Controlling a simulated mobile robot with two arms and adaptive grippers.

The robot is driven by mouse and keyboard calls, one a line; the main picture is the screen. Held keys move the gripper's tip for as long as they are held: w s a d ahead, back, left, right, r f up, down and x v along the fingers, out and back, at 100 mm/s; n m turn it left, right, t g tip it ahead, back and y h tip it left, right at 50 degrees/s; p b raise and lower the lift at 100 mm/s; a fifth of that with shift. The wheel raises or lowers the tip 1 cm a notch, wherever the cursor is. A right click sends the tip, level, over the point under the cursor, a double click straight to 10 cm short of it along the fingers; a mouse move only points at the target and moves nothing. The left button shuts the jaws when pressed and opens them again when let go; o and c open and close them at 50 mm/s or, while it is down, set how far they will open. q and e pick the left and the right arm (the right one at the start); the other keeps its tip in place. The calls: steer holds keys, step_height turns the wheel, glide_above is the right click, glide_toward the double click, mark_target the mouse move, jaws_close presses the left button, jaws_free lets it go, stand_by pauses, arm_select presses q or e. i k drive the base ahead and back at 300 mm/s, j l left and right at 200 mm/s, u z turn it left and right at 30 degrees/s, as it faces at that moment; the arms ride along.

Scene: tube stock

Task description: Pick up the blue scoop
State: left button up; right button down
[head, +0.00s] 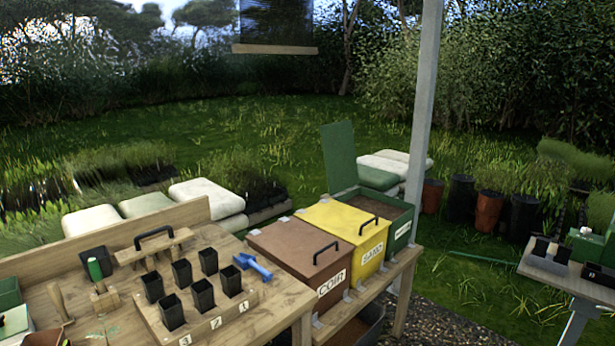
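The blue scoop (253,266) lies on the right part of the wooden bench (285,293), just behind and right of the black square pots. Its handle points to the right, towards the brown COIR bin. Neither of my grippers shows in the head view.
Several black pots (203,294) stand on a numbered board (236,306) left of the scoop. A brown COIR bin (296,248), a yellow SAND bin (345,222) and an open green bin (399,219) stand in a row to the right. A grey post (424,110) rises behind them.

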mark_target(252, 265)
steer(key=i+l, duration=0.1)
steer(key=l, duration=0.25)
steer(key=i+l, duration=0.15)
steer(key=l, duration=0.2)
steer(key=i+l, duration=0.1)
steer(key=l, duration=0.3)
steer(key=i+l+z, duration=0.1)
steer(key=l, duration=0.25)
steer(key=i+l, duration=0.15)
steer(key=l, duration=0.2)
